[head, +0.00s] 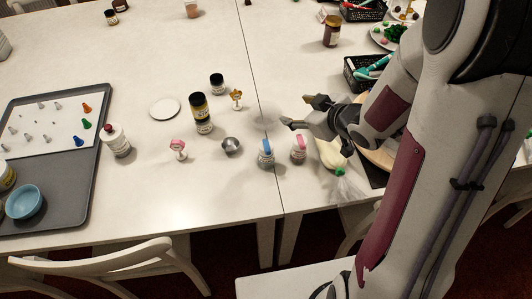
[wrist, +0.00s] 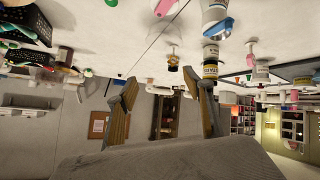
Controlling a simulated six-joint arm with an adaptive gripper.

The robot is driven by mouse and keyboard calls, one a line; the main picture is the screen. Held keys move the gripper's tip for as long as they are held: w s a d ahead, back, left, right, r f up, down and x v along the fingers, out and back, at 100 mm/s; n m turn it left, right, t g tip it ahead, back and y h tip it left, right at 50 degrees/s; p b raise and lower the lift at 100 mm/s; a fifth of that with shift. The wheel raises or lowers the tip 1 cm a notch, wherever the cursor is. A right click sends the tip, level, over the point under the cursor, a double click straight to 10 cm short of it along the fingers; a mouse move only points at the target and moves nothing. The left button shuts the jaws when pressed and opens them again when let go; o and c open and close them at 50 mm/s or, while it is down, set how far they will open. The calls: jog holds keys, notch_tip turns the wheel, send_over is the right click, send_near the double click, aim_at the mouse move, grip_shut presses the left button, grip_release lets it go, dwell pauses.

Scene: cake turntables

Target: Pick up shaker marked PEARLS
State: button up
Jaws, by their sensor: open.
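My gripper (head: 303,111) is open and empty above the table, its fingertips pointing left in the head view; its two fingers also show apart in the wrist view (wrist: 161,88). A clear shaker with a blue top (head: 266,157) stands just below and left of the gripper in the head view. A shaker with a pink top (head: 298,152) stands just right of it. A shaker with a red top (head: 115,141) stands by the grey tray at left. Their labels are too small to read, so I cannot tell which is marked PEARLS. The gripper touches none of them.
Black-lidded jars with yellow labels (head: 199,105) and a small dark jar (head: 217,84) stand left of the gripper. A metal cup (head: 231,146), a pink stamp (head: 178,148) and a gold one (head: 236,98) stand nearby. A piping bag (head: 331,153) lies right of the pink-topped shaker.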

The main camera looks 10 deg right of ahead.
aim_at(272, 150)
jog(key=s+a+f+n+y, duration=0.1)
jog(key=s+a+f+y, duration=0.2)
jog(key=a+y, duration=0.3)
jog(key=shift+a+f, duration=0.5)
jog(key=shift+f, duration=0.2)
jog(key=shift+f, duration=0.15)
jog(key=shift+f, duration=1.85)
jog(key=shift+f+g, duration=0.3)
jog(key=shift+f, duration=1.3)
jog(key=shift+x, duration=1.45)
